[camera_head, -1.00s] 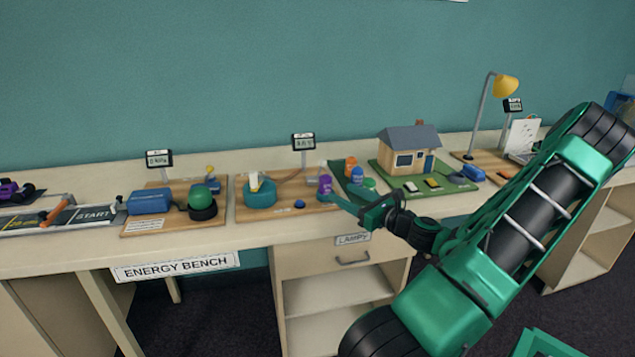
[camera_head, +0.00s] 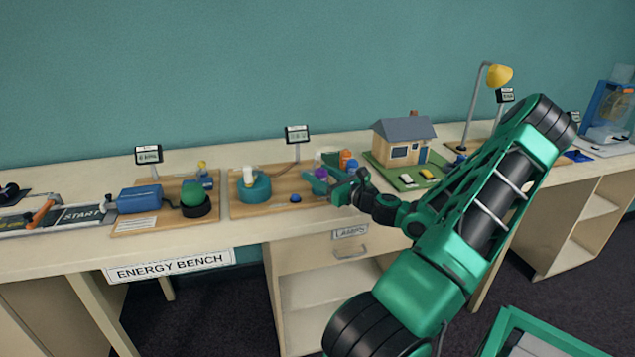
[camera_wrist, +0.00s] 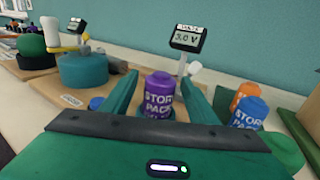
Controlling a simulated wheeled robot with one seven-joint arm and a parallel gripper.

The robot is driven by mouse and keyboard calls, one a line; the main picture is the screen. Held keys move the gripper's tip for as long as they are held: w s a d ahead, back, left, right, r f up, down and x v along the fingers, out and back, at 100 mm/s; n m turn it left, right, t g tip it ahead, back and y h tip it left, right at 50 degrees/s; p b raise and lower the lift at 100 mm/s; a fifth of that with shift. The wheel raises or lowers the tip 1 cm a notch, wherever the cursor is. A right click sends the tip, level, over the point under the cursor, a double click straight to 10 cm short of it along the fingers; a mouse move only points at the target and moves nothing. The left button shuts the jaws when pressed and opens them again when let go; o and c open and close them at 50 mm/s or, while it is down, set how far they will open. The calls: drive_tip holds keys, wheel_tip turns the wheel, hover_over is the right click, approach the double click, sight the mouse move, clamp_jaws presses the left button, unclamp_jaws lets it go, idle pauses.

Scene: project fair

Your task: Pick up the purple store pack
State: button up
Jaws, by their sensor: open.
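My gripper is open and empty. The pack's base is hidden in the wrist view by my gripper's body.
A blue store pack (camera_wrist: 248,113) and an orange pack (camera_wrist: 243,93) stand close on the right. A teal round device (camera_wrist: 83,70) is on the left. A meter reading 3.0 V (camera_wrist: 187,40) stands behind. A model house (camera_head: 403,143) sits further right in the head view.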

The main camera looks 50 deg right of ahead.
drive_tip(key=w, duration=0.3)
drive_tip(key=shift+w+d+f, duration=0.1)
drive_tip(key=shift+w, duration=0.05)
drive_tip(key=c, duration=1.3)
drive_tip(key=shift+o, duration=0.2)
